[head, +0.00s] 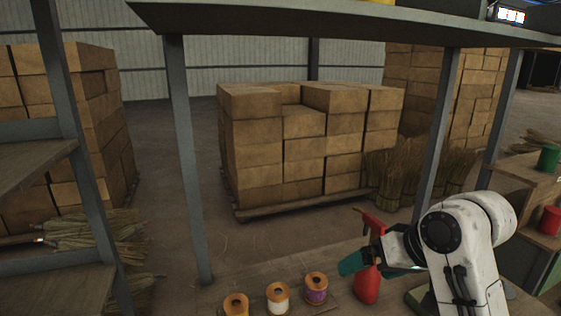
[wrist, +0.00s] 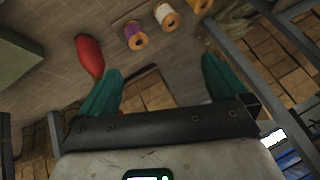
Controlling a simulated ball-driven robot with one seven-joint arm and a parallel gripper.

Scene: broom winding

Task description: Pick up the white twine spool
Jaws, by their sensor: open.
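The white twine spool (head: 277,299), with orange end flanges, stands on the wooden bench between two other spools. It also shows at the top of the wrist view (wrist: 167,16). My gripper (wrist: 160,65) has its two teal fingers spread wide apart with nothing between them. In the head view a teal finger (head: 352,263) shows to the right of the spools, above the bench. My gripper is apart from the white spool, and the spool lies beyond the fingertips in the wrist view.
A purple spool (head: 316,288) stands right of the white one and an orange-yellow spool (head: 236,304) left. A red bulb-shaped object (head: 367,286) is close to my gripper. Shelf posts (head: 189,160) and an overhead shelf (head: 330,22) frame the bench.

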